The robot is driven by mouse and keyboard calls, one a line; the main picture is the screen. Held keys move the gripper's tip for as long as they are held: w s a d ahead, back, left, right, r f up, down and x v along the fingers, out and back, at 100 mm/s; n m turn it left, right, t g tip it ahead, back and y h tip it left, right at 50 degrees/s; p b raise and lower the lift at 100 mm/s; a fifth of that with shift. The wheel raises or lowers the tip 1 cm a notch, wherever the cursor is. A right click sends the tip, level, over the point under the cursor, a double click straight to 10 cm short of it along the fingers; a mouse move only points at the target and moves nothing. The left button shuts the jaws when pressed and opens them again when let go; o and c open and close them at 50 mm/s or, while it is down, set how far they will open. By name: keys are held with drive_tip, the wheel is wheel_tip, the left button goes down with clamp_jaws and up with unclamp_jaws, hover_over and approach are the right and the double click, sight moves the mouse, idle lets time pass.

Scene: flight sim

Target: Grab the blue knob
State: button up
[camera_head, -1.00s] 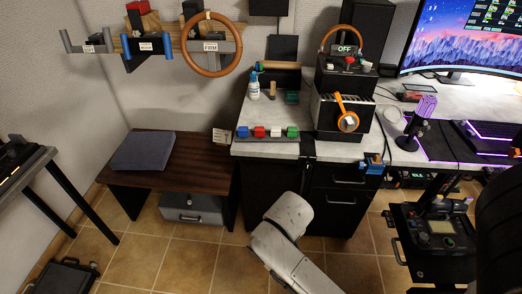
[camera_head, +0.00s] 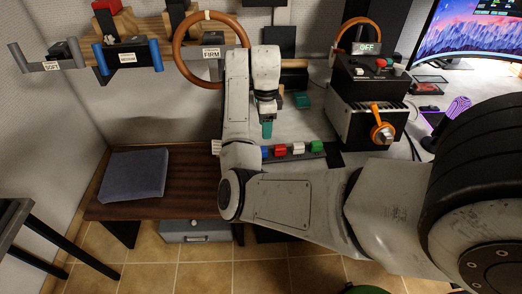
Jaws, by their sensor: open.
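The blue knob (camera_head: 265,152) is at the left end of a row of coloured knobs on a dark strip along the desk's front edge. My arm's pale link stands close to its left and hides part of that end. My gripper (camera_head: 267,130) points down over the desk, with teal fingertips just above the blue knob in the picture. It looks empty and apart from the knob. The gap between its fingers is hard to see from here.
A red knob (camera_head: 281,150), a white knob (camera_head: 299,147) and a green knob (camera_head: 317,146) stand to the right. A black box with an orange lever (camera_head: 382,132) is farther right. A steering wheel (camera_head: 207,47) hangs at the back left.

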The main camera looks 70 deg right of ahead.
sight(264, 147)
wheel_tip(264, 147, down, 5)
drive_tip(key=shift+s+f, duration=0.1)
drive_tip(key=shift+a+f, duration=0.15)
drive_tip(key=shift+f, duration=1.2)
drive_tip(key=shift+a+f, duration=0.15)
drive_tip(key=shift+f, duration=1.15)
drive_tip(key=shift+c, duration=0.2)
drive_tip(key=c, duration=1)
drive_tip(key=shift+r, duration=0.1)
